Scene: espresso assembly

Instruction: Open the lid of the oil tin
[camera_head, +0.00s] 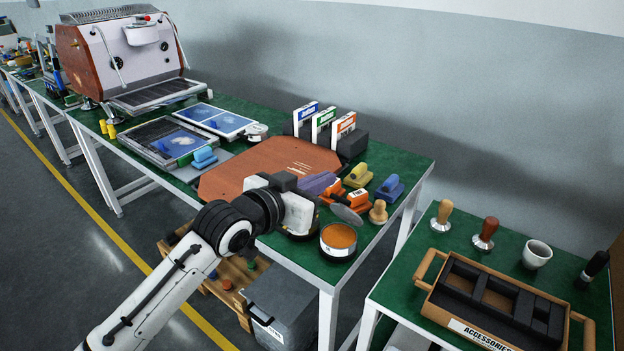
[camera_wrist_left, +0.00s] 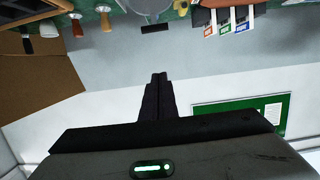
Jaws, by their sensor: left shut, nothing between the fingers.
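The oil tin (camera_head: 338,241) stands on the green table near its front right corner. It is a round dark tin with a white label, and its orange inside shows from above. Its grey round lid (camera_head: 347,214) is raised and tilted back at the tin's far side, off the opening. My left gripper (camera_head: 318,203) is just left of the lid and above the table; its fingers are hard to make out in the head view. In the left wrist view the fingers (camera_wrist_left: 158,77) are together with nothing between them. I cannot tell whether they touch the lid.
A wooden knob-shaped tool (camera_head: 378,212) and coloured blocks (camera_head: 358,175) stand close behind the tin. A brown board (camera_head: 270,165) lies to the left. An accessories tray (camera_head: 490,300) is on the separate right table, across a gap.

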